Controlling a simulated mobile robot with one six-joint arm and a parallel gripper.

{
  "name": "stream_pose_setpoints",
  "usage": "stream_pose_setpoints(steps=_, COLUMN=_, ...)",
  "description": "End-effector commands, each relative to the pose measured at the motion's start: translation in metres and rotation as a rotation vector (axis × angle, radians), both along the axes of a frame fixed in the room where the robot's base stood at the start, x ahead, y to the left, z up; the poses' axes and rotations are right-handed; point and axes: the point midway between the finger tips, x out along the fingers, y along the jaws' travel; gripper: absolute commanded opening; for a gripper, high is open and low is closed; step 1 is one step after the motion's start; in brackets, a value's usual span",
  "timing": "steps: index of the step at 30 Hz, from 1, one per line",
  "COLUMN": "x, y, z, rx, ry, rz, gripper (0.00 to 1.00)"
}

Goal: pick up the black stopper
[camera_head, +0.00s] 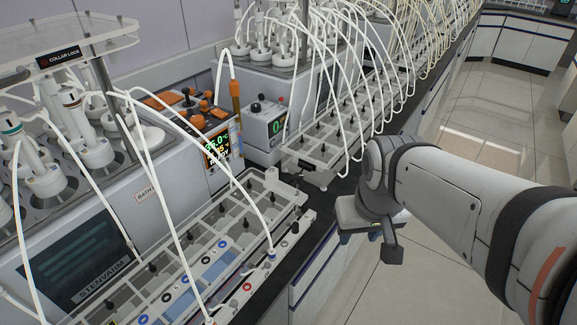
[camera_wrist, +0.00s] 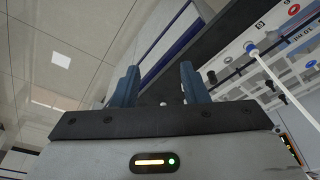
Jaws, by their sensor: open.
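A small black stopper (camera_head: 295,227) stands upright at the right end of the front rack in the head view. Several similar dark pegs stand along the racks, so I cannot tell for sure which one is the task's stopper. A small dark peg (camera_wrist: 212,77) at the rack's edge in the wrist view may be the same one. My gripper (camera_head: 372,240) hangs to the right of the rack, apart from it, beyond the bench edge. In the wrist view its two blue fingers (camera_wrist: 158,82) are spread with nothing held between them.
The front rack (camera_head: 268,182) carries numbered coloured discs and white tubes. A second rack (camera_head: 318,170) stands behind it under many arching tubes. A water bath with a screen (camera_head: 75,260) is at left. The tiled floor (camera_head: 480,115) at right is clear.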

Motion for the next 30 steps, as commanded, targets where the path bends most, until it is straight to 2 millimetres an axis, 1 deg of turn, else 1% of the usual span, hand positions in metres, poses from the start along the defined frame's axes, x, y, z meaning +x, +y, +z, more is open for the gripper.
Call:
stream_pose_setpoints(steps=1, x=0.011, y=0.001, z=0.005, rx=-0.004, ry=0.021, rz=0.043, gripper=0.4)
stream_pose_setpoints(steps=2, x=0.018, y=0.005, z=0.007, rx=-0.007, ry=0.033, rz=0.072, gripper=0.4)
stream_pose_setpoints(steps=6, x=0.055, y=0.033, z=0.008, rx=-0.027, ry=0.093, rz=0.236, gripper=0.4)
stream_pose_setpoints(steps=9, x=0.078, y=0.057, z=0.002, rx=-0.043, ry=0.135, rz=0.351, gripper=0.4)
stream_pose_setpoints(steps=13, x=0.1, y=0.084, z=-0.009, rx=-0.057, ry=0.176, rz=0.473, gripper=0.4)
stream_pose_setpoints(steps=15, x=0.107, y=0.095, z=-0.014, rx=-0.063, ry=0.191, rz=0.519, gripper=0.4)
stream_pose_setpoints(steps=19, x=0.114, y=0.107, z=-0.022, rx=-0.069, ry=0.206, rz=0.567, gripper=0.4)
stream_pose_setpoints(steps=22, x=0.115, y=0.109, z=-0.031, rx=-0.07, ry=0.211, rz=0.578, gripper=0.4)
stream_pose_setpoints(steps=30, x=0.113, y=0.108, z=-0.062, rx=-0.069, ry=0.213, rz=0.576, gripper=0.4)
